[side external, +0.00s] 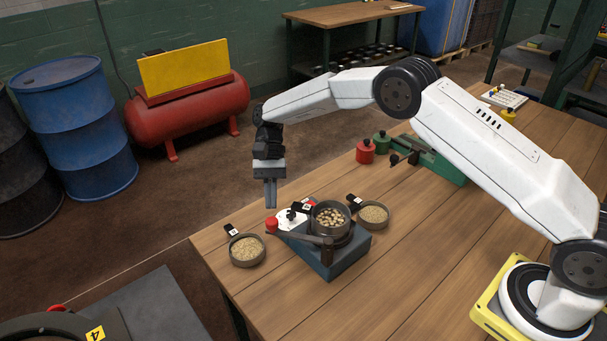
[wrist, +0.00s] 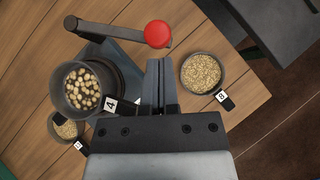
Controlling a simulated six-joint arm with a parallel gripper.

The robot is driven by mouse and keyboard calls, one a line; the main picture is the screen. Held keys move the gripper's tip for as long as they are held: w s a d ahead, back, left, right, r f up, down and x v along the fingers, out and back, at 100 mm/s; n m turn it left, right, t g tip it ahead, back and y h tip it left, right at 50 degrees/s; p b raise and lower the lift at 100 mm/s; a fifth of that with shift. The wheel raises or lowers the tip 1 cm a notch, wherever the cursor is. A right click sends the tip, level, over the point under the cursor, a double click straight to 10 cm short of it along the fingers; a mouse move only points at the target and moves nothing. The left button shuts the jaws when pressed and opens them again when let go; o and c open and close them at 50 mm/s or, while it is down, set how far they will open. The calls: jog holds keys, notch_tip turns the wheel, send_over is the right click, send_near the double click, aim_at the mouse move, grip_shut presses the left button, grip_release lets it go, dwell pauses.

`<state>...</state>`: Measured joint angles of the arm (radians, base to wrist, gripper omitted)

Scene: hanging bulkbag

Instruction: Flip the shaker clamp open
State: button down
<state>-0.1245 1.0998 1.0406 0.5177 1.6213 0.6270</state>
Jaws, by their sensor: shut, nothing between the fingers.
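The shaker (side external: 330,262) is a blue-grey block near the table's left end, with a dark round sieve (side external: 333,208) of pale pebbles on top. Its clamp is a dark bar (side external: 300,236) running from a pivot post beside the sieve to a red knob (side external: 271,224). In the wrist view the bar (wrist: 115,32) passes the sieve (wrist: 82,87) and ends at the red knob (wrist: 157,34). My gripper (side external: 270,205) is shut and empty, pointing down just above the knob. In the wrist view its fingertips (wrist: 159,64) show close to the knob; contact cannot be told.
Tagged pans of grain stand at the left (side external: 246,250) and right (side external: 373,214) of the shaker. Red (side external: 365,151) and green (side external: 382,141) weights and a green device (side external: 440,162) stand farther back.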

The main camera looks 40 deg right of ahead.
jog(key=v, duration=0.6)
jog(key=shift+d, duration=0.15)
jog(key=shift+d, duration=0.15)
dwell(0.4)
jog(key=s+d+n+t+h, duration=0.2)
jog(key=s+d+t, duration=0.3)
jog(key=s, duration=0.7)
jog(key=s+d+n+t+h, duration=0.3)
jog(key=s+d, duration=0.4)
jog(key=s, duration=0.5)
jog(key=shift+s+n+t, duration=0.4)
jog(key=shift+n+t, duration=0.5)
jog(key=shift+n, duration=0.3)
jog(key=shift+f, duration=0.1)
